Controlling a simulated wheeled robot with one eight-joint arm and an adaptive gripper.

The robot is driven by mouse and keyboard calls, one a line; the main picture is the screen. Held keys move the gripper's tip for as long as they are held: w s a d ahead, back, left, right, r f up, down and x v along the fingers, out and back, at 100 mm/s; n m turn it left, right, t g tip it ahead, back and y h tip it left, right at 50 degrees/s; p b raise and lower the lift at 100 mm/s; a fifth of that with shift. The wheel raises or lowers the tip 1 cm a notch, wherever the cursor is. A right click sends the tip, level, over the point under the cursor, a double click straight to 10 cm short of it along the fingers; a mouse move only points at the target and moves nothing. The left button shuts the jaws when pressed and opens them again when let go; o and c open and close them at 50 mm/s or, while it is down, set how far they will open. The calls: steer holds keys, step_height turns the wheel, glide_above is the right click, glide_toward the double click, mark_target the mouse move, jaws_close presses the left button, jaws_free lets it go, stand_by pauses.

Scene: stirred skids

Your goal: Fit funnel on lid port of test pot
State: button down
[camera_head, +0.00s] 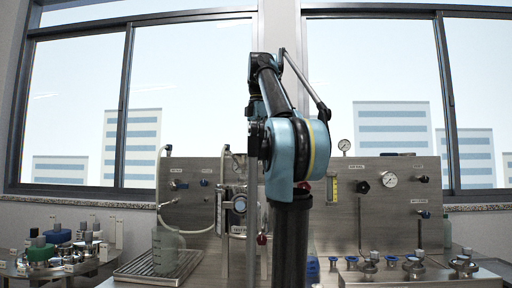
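A clear upright vessel (238,190) stands in front of the steel panel, just left of my arm. A small label sits below it, too small to read surely, so I cannot confirm that this is the test pot. My arm rises in the middle of the view and partly covers the vessel's right side. The far end of my arm runs down behind my own links. I cannot make out my gripper's fingers or whether they hold anything. I cannot pick out the funnel or the lid port.
A cloudy bottle (165,250) stands on a ribbed drip tray (130,276) at left. A side table (88,268) holds several small capped items. The steel panel (345,215) carries gauges and valves. Metal fittings (413,265) stand on the right bench. My arm hides the middle.

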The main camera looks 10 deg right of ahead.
steer(key=shift+f, duration=0.8)
stand_by(2.1)
steer(key=shift+r, duration=0.2)
stand_by(0.6)
steer(key=shift+s+d, duration=0.8)
steer(key=shift+d, duration=0.2)
stand_by(3.3)
